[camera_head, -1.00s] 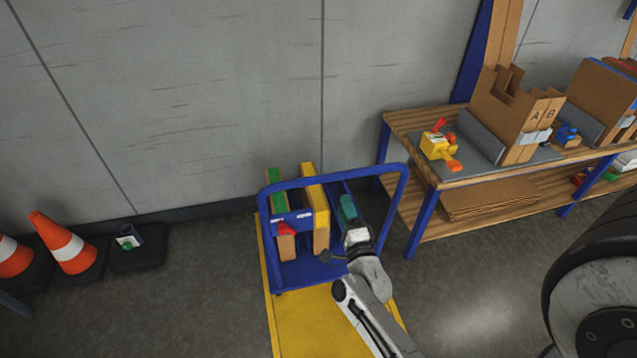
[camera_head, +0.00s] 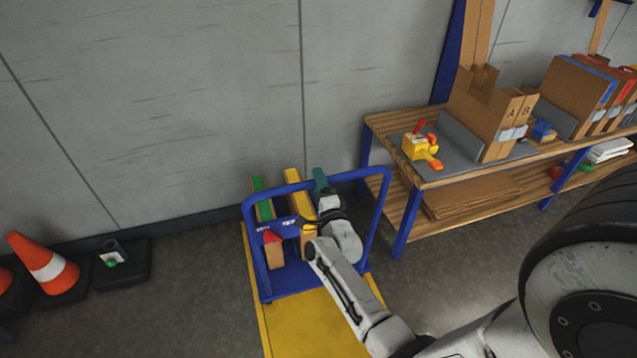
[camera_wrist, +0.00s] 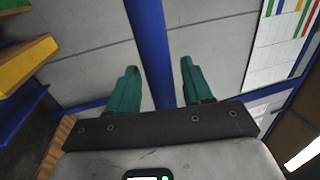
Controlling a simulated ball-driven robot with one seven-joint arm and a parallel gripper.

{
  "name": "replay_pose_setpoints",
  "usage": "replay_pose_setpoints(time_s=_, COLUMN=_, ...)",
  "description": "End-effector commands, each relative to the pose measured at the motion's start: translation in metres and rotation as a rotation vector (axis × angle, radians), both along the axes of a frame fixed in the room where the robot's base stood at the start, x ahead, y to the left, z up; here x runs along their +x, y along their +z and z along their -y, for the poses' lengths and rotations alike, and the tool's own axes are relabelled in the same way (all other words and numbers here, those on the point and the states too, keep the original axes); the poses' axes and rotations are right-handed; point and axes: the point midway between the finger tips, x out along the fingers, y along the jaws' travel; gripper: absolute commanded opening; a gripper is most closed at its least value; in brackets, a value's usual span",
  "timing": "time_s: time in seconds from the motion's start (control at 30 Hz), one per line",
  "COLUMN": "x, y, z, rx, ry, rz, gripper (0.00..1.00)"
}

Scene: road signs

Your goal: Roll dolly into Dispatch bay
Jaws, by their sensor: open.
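The dolly is the blue trolley (camera_head: 381,215) by the wall, with a tall blue hoop handle and a blue deck. It stands upright, partly over a yellow floor area (camera_head: 315,325). My gripper (camera_head: 321,181) is at the handle's top bar, and my wrist hides part of the dolly. In the wrist view my gripper (camera_wrist: 158,88) is open, with its green fingers apart and a blue bar (camera_wrist: 150,45) running between them. I cannot tell whether the fingers touch the bar. No Dispatch label is readable.
The dolly carries a green-topped board (camera_head: 262,200) and a yellow-topped board (camera_head: 297,190). A wooden workbench (camera_head: 440,178) stands close on the right. Orange cones (camera_head: 45,262) and a black base (camera_head: 122,265) are on the left. Grey floor between is clear.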

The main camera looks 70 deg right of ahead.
Motion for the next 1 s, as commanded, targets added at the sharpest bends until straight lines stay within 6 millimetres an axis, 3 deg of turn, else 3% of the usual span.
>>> replay_pose_setpoints(time_s=0.13, x=-0.0001, y=0.0, z=-0.0001, rx=0.0, ry=0.0, rz=0.0, gripper=0.49)
replay_pose_setpoints(time_s=0.63, x=-0.0003, y=-0.0003, z=-0.0003, rx=0.001, ry=0.0, rz=-0.001, gripper=0.01)
replay_pose_setpoints(time_s=1.0, x=-0.0005, y=-0.0007, z=-0.0006, rx=0.001, ry=0.0, rz=-0.001, gripper=0.0)
